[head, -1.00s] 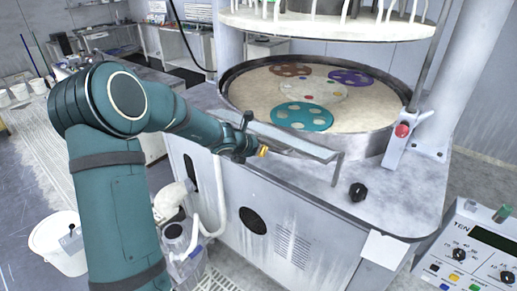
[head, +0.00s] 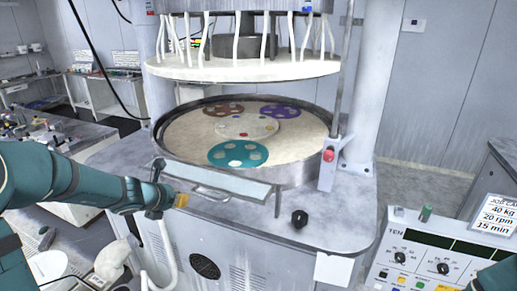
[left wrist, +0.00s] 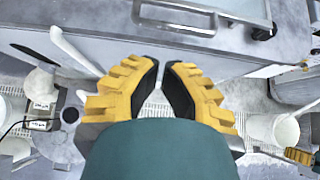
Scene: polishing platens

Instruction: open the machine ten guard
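The guard is a pale flat panel (head: 235,184) along the front rim of the round platen basin, with a bar handle (head: 212,194) on its front. It lies low at the rim, not raised. The handle also shows at the top of the left wrist view (left wrist: 180,25). My left gripper (head: 182,201) is just left of the handle in the head view. In the left wrist view its yellow fingers (left wrist: 162,65) have a narrow empty gap and are apart from the handle. A yellow ridged piece at the right edge, likely my right gripper (left wrist: 300,156), is cut off.
The basin (head: 165,137) holds several coloured discs under a raised round plate (head: 240,68). A red button (head: 328,155) is on a post at right. A black knob (head: 299,218) is on the machine top. A control panel marked TEN (head: 425,262) stands at front right.

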